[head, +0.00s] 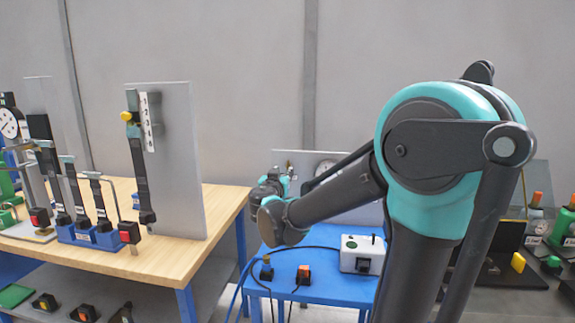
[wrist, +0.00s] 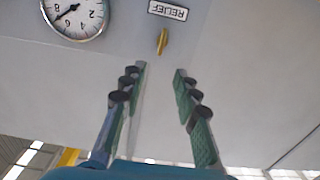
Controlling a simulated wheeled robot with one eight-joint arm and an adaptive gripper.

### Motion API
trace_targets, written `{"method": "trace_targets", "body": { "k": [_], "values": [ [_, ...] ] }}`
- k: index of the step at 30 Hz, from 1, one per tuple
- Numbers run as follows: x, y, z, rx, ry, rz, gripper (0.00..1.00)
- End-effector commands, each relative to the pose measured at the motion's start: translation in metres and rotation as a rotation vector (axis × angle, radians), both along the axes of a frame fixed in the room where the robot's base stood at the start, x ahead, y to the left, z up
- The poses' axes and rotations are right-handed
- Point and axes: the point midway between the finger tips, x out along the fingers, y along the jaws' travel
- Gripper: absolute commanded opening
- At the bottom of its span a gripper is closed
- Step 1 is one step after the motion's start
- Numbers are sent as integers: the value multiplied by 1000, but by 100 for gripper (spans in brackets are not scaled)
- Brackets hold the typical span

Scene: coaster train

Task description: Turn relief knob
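The relief knob (wrist: 162,41) is a small yellow-gold knob on a grey panel, in the wrist view at the top centre. A label reading RELIEF (wrist: 168,10) is beside it and shows upside down. My gripper (wrist: 160,70) is open and empty, its two fingers pointing at the panel, with the knob just beyond the fingertips and between their lines. The knob appears apart from the fingers. In the head view my gripper (head: 272,185) is in front of the panel (head: 325,157) at the back of the blue table, mostly hidden by my arm.
A round gauge (wrist: 75,15) is on the panel near the knob. The blue table (head: 320,290) bears a white box (head: 362,252) with a green button, and cables. A wooden bench (head: 215,205) with levers and an upright board (head: 180,160) stands at left.

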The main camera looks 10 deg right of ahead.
Motion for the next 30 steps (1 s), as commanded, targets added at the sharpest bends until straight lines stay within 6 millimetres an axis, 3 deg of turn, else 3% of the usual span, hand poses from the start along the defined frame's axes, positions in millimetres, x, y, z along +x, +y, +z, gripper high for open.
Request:
{"method": "trace_targets", "body": {
  "k": [9,15,29,30],
  "values": [
    [60,-21,0,0,0,-3,31],
    [86,-29,0,0,0,-1,31],
    [98,-32,0,0,0,0,31],
    [98,-32,0,0,0,0,27]
  ]
}}
